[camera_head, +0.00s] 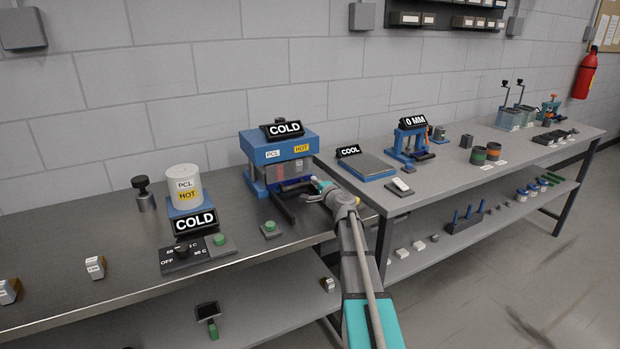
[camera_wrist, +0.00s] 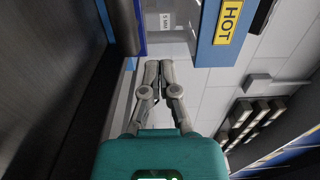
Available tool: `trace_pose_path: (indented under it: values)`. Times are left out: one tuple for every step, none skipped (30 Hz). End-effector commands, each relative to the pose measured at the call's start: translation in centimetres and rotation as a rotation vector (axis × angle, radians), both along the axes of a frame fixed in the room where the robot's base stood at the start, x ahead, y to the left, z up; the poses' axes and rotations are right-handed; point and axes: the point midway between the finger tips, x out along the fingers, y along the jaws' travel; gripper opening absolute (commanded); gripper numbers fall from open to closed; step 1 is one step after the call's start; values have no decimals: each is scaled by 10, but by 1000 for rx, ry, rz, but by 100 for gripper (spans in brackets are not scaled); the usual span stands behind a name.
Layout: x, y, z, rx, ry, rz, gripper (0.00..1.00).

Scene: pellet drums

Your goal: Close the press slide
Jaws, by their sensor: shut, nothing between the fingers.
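The press (camera_head: 262,152) is a blue frame with a "COLD" display on top and "PCL" and "HOT" labels on its front. Its slide (camera_head: 283,207) shows as dark bars sticking out of the front, low down, towards the bench edge. My gripper (camera_head: 318,188) is at the right front of the press, close to the slide's right side; whether it touches cannot be told. In the wrist view my gripper (camera_wrist: 159,64) has its fingers together and empty. The press's blue beam (camera_wrist: 215,40) with its "HOT" label is just right of the fingers there. My gripper partly hides the slide's right end.
A green button (camera_head: 270,228) stands on the bench in front of the press. A white "PCL HOT" drum (camera_head: 185,187) on a heater is to the left. A flat "COOL" plate (camera_head: 367,165) and a "0 MM" gauge (camera_head: 412,121) are on the right bench.

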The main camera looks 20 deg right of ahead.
Motion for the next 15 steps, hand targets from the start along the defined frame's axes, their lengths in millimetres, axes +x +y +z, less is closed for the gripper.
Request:
trace_pose_path:
  values:
    - [-14,1,0,0,0,-1,0]
    - [-19,0,0,0,0,-1,0]
    - [-26,0,0,0,0,-2,0]
    - [-31,0,0,0,0,-2,0]
    - [-35,0,0,0,0,-2,0]
    - [-41,0,0,0,0,-2,0]
    - [-45,0,0,0,0,-1,0]
    - [-49,0,0,0,0,-1,0]
    - [-53,-1,0,0,0,-1,0]
    - [-56,-1,0,0,0,-1,0]
    - [-59,-2,0,0,0,-1,0]
    - [-62,-2,0,0,0,-1,0]
    - [-63,-2,0,0,0,-1,0]
    - [-65,-2,0,0,0,-1,0]
    - [-66,-2,0,0,0,-1,0]
